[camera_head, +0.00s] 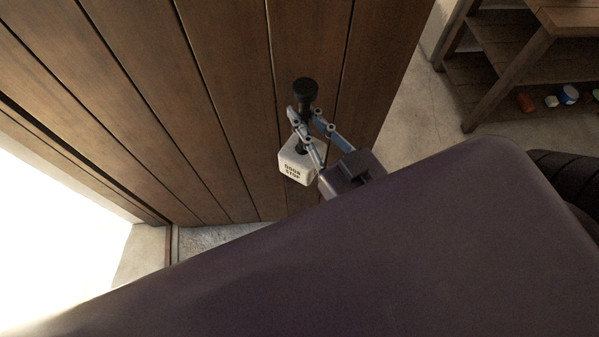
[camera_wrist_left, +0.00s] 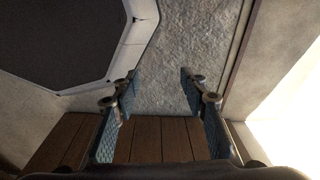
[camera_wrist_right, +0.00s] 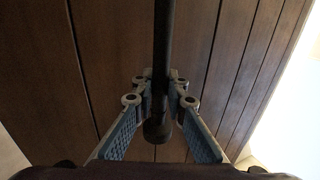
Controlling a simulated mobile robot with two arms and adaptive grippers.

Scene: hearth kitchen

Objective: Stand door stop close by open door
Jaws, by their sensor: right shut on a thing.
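The door stop (camera_head: 297,163) is a pale block lettered "DOOR STOP" with a dark upright post and a black knob (camera_head: 305,91) on top. My right gripper (camera_head: 314,122) is shut on its post, in front of the brown plank door (camera_head: 225,110). In the right wrist view the dark post (camera_wrist_right: 163,60) runs between the fingers of the right gripper (camera_wrist_right: 160,88), with the door planks (camera_wrist_right: 110,50) behind; the pale block is not seen there. My left gripper (camera_wrist_left: 158,85) shows only in the left wrist view, open and empty. Whether the door stop touches the floor is hard to tell.
A bright doorway opening (camera_head: 60,230) lies at the left. A wooden shelf unit (camera_head: 500,50) with several small items stands at the upper right. Bare floor (camera_head: 425,115) shows between the door and the shelf. My own body covers the lower part of the head view.

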